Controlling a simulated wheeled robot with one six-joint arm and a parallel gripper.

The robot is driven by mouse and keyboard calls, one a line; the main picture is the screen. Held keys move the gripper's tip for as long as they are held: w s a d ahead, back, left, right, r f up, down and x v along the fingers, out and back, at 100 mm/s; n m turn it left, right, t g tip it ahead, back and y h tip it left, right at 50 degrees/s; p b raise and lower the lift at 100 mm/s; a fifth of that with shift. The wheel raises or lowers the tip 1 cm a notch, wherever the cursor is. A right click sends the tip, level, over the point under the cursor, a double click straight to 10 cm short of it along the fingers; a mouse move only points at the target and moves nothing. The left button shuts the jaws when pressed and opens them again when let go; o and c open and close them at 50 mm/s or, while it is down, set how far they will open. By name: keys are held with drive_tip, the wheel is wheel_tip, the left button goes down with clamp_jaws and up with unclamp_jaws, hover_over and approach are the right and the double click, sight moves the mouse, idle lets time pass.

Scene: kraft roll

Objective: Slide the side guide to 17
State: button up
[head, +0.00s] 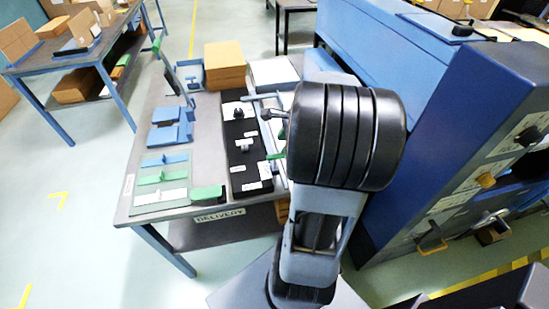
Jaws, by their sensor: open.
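A long black panel (242,152) with white labels lies on the grey table. A dark knob (238,113) is near its far end and a light grey T-shaped piece (244,142) sits near its middle. A green piece (276,156) shows at its right edge, partly hidden by my arm. I cannot tell which piece is the side guide, and the scale numbers are too small to read.
Blue blocks (170,134) and a mat with blue and green strips (162,180) lie left of the panel. A brown stack (225,65) is at the table's back. A large blue machine (440,110) stands close on the right. Open floor lies left of the table.

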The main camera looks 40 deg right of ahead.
sight(276, 155)
drive_tip(key=x, duration=0.8)
drive_tip(key=shift+b, duration=0.4)
clamp_jaws()
